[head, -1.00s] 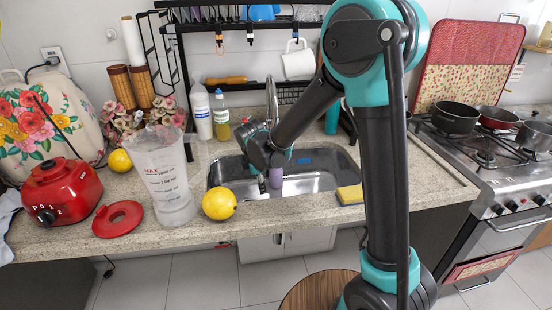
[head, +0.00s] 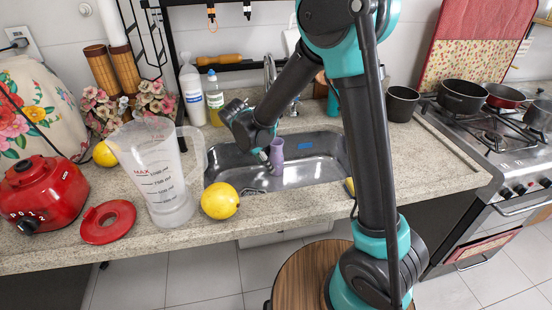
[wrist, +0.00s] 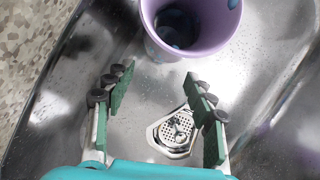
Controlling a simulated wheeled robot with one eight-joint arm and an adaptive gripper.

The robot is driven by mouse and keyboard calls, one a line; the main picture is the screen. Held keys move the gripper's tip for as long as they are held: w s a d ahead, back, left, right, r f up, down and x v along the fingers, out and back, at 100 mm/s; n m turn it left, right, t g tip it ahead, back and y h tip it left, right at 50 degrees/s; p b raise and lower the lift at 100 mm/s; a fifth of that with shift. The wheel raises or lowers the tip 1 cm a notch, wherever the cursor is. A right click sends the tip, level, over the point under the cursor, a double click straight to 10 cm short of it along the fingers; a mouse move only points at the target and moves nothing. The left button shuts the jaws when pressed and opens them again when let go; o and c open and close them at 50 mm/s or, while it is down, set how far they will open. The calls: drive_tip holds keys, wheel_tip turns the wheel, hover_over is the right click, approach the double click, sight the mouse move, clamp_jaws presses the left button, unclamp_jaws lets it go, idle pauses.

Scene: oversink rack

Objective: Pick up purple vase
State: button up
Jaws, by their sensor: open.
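The purple vase (head: 277,152) stands in the metal sink (head: 318,172), near its middle. In the wrist view the vase (wrist: 160,42) shows its open, wide mouth at the top, with a dark inside. My gripper (wrist: 155,95) is open and empty, its two green-padded fingers apart over the sink floor. The vase lies just beyond the fingertips and not between them. In the head view my gripper (head: 264,157) reaches down into the sink at the left side of the vase, partly hidden by my arm.
A yellow lemon (head: 220,200) and a clear measuring jug (head: 160,175) stand on the counter left of the sink. Bottles (head: 192,95) stand behind it. The drain (wrist: 174,133) lies below my gripper. A stove with pots (head: 463,96) is at the right.

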sight(276, 159)
drive_tip(key=w+d, duration=0.1)
drive_tip(key=d, duration=0.1)
drive_tip(key=w+d, duration=0.2)
drive_tip(key=shift+w+d+f, duration=0.1)
drive_tip(key=shift+f, duration=0.45)
drive_tip(key=shift+c, duration=0.6)
drive_tip(key=c, duration=1)
